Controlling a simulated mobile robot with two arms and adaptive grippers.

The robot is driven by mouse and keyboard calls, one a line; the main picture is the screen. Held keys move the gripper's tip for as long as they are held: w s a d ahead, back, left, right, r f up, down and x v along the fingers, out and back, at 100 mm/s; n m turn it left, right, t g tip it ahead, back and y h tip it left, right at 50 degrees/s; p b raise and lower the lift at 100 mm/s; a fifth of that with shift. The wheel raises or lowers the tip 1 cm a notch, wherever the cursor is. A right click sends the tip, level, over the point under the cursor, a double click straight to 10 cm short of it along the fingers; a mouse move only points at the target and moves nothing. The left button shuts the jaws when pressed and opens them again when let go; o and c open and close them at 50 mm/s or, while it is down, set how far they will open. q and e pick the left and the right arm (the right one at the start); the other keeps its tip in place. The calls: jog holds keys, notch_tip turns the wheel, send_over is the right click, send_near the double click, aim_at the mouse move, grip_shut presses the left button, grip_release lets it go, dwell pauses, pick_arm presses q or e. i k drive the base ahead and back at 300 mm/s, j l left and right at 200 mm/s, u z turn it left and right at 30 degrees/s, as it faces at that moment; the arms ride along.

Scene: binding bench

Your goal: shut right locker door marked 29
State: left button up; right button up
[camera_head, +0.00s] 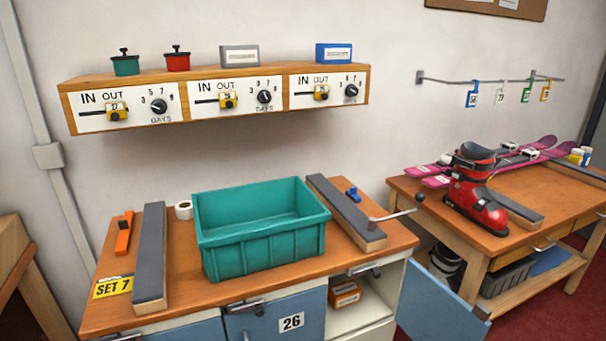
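The right locker door (432,300) is a blue panel that stands open at the right end of the bench, swung out from the cabinet. Its lower part is cut off by the picture's bottom edge, and no number 29 shows on the side I see. The open right compartment (368,309) is pale inside and holds a small orange-brown box (345,294). Neither of my grippers is in view.
A shut blue door marked 26 (252,321) is left of the open compartment. A metal lever with a black knob (419,198) sticks out over the bench's right end. A teal bin (262,247) sits on the bench. A wooden table (480,235) stands behind the open door.

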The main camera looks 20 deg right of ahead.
aim_at(427, 309)
jog(key=l+u, duration=0.1)
jog(key=u, duration=0.15)
jog(key=l+u, duration=0.4)
jog(key=l, duration=0.4)
jog(key=l+u, duration=0.15)
jog(key=l, duration=0.4)
jog(key=k+l+u, duration=0.15)
jog(key=l, duration=0.4)
jog(key=l+u, duration=0.2)
jog(key=l, duration=0.35)
jog(key=k+l, duration=0.1)
jog(key=l, duration=0.3)
jog(key=k+l, duration=0.1)
jog(key=l, duration=0.35)
jog(key=k+l, duration=0.1)
jog(key=l, duration=0.3)
jog(key=k+l, duration=0.1)
jog(key=l, duration=0.3)
